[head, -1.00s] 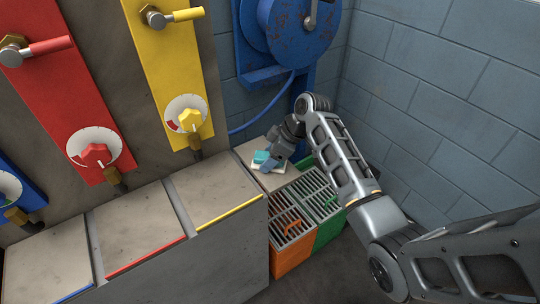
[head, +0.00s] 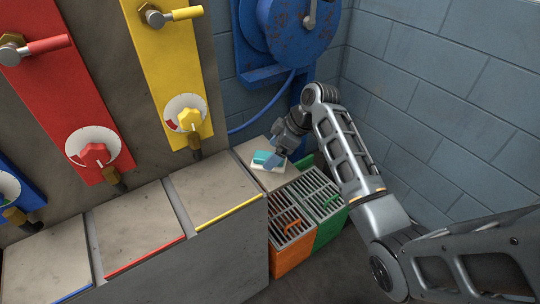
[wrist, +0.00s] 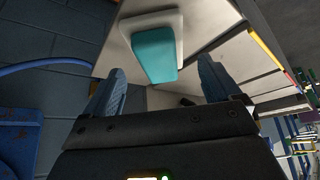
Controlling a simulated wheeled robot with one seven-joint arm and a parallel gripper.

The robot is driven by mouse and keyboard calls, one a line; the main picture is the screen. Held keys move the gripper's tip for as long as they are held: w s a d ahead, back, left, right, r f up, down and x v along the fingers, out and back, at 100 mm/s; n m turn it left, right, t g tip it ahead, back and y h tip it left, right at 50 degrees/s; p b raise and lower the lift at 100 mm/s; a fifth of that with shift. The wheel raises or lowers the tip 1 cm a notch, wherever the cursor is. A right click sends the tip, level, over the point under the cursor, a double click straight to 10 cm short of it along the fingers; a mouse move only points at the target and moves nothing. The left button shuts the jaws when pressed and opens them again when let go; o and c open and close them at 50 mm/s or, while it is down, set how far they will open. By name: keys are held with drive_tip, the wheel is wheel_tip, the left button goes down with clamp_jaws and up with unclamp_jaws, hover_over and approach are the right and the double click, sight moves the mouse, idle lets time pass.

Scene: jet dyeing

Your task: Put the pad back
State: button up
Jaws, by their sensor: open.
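The pad is a teal block (head: 264,157) resting on a white base or tray (head: 259,168) on the grey ledge (head: 252,148) at the back, beside the wall. In the wrist view the teal pad (wrist: 150,50) lies on the white base (wrist: 178,20), ahead of the fingers. My gripper (head: 277,158) is just right of the pad in the head view. In the wrist view my gripper (wrist: 163,85) has its two blue fingers spread apart with nothing between them, and the pad is clear of both fingertips.
An orange bin (head: 292,259) and a green bin (head: 330,230) with grated lids stand below the ledge. A blue hose reel (head: 290,30) hangs behind. Red and yellow valve panels (head: 165,70) and grey counter tops (head: 215,190) lie to the left.

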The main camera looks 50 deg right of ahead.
drive_tip(key=v, duration=0.9)
drive_tip(key=shift+m+t, duration=0.7)
drive_tip(key=shift+m, duration=0.1)
drive_tip(key=a+f, duration=0.1)
drive_tip(key=a, duration=0.1)
drive_tip(key=a+f, duration=0.2)
drive_tip(key=a, duration=0.1)
drive_tip(key=a+f, duration=0.2)
drive_tip(key=shift+a+f+b, duration=0.2)
drive_tip(key=shift+f+b, duration=0.05)
drive_tip(key=shift+b, duration=0.05)
drive_tip(key=s+a+f+m+t+h, duration=0.2)
drive_tip(key=s+a+f, duration=0.1)
drive_tip(key=s+a, duration=0.45)
drive_tip(key=s+a+f+m+t+h, duration=0.2)
drive_tip(key=s+a+m, duration=0.1)
drive_tip(key=s+a, duration=0.45)
drive_tip(key=s+a+r+t+y, duration=0.1)
drive_tip(key=s+a+r+t, duration=0.2)
drive_tip(key=s+r, duration=1.2)
drive_tip(key=shift+s+a+n+t, duration=0.15)
drive_tip(key=shift+s+n+t, duration=0.25)
drive_tip(key=shift+s+t, duration=0.5)
drive_tip(key=shift+s+g, duration=0.2)
drive_tip(key=shift+g, duration=0.1)
